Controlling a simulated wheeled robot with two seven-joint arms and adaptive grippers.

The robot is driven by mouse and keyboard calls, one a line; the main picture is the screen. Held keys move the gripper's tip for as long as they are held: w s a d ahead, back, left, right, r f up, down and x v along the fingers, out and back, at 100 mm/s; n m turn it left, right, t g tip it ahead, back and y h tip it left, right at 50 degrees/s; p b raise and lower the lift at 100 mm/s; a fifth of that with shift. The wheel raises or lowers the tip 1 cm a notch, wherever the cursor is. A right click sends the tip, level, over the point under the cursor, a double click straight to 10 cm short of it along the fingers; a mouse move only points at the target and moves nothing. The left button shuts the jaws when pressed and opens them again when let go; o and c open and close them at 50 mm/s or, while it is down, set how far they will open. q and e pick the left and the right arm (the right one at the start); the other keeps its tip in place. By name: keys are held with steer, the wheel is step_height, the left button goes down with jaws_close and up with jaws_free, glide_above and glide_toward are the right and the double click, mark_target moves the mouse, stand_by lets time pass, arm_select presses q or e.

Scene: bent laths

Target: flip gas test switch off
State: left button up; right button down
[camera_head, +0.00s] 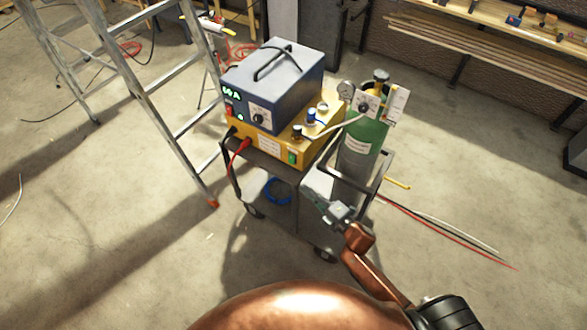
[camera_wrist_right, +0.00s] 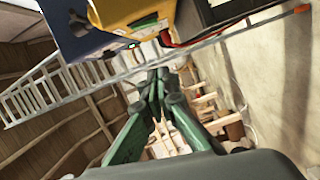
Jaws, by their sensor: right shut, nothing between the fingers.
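A blue welding machine (camera_head: 277,85) with a lit green display stands on a yellow unit (camera_head: 262,148) on a cart. A small green switch (camera_head: 292,158) is on the yellow unit's front face, near its right end; its position is too small to tell. I cannot read which switch is labelled gas test. My right gripper (camera_head: 319,204) is shut and empty, below and right of that switch, in front of the cart and apart from the yellow unit. In the wrist view the closed fingertips (camera_wrist_right: 158,76) are below the yellow unit (camera_wrist_right: 130,10). My left gripper is not in view.
A green gas cylinder (camera_head: 358,150) with gauge and valve stands at the cart's right. A metal stepladder (camera_head: 160,100) stands left of the cart. Red and blue cables hang at the cart (camera_head: 222,150). Bare floor lies at the left and front.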

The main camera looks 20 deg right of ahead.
mark_target(292, 159)
stand_by(0.3)
steer(key=w, duration=0.3)
steer(key=w+a+b, duration=0.1)
steer(key=w, duration=0.3)
steer(key=w+f, duration=0.1)
steer(key=w, duration=0.3)
steer(key=shift+a, duration=0.35)
steer(key=shift+w+d, duration=0.35)
steer(key=shift+b, duration=0.3)
